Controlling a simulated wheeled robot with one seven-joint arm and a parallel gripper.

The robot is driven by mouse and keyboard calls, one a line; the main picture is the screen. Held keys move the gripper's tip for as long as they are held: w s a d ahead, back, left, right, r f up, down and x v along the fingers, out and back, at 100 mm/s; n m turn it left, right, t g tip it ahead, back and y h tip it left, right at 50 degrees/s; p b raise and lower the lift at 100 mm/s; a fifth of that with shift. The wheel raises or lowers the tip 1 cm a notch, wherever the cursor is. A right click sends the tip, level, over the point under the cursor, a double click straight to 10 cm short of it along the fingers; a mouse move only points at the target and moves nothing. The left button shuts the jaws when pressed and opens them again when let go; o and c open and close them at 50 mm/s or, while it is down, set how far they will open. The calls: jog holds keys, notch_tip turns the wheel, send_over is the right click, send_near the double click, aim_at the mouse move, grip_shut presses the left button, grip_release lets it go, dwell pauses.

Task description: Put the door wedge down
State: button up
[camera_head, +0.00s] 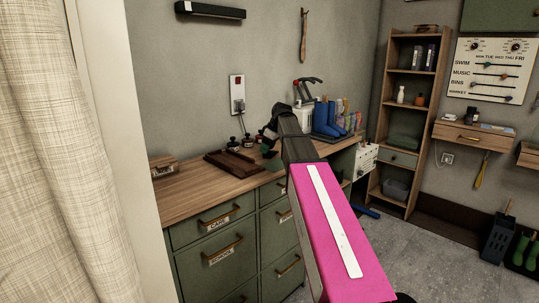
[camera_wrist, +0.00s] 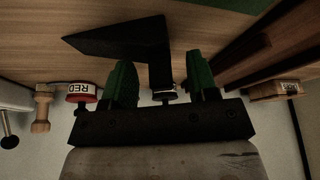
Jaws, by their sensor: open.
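The door wedge (camera_wrist: 122,38) is a dark, tapered block in the wrist view. It lies against the wooden bench top (camera_wrist: 40,50), and its thick end reaches down between my gripper's green fingers. My gripper (camera_wrist: 161,80) is open, with a gap visible on both sides of that end. In the head view my gripper (camera_head: 268,142) is low over the back of the bench (camera_head: 190,190), and the wedge cannot be made out clearly there. Whether the wedge rests fully flat is hard to tell.
A dark wooden tray (camera_head: 232,164) lies left of my gripper, with small dark jars (camera_head: 233,144) behind it. A jar labelled RED (camera_wrist: 80,92) is beside one finger. Blue boots (camera_head: 325,118) stand to the right. The bench's front left is clear.

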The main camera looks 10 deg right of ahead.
grip_shut()
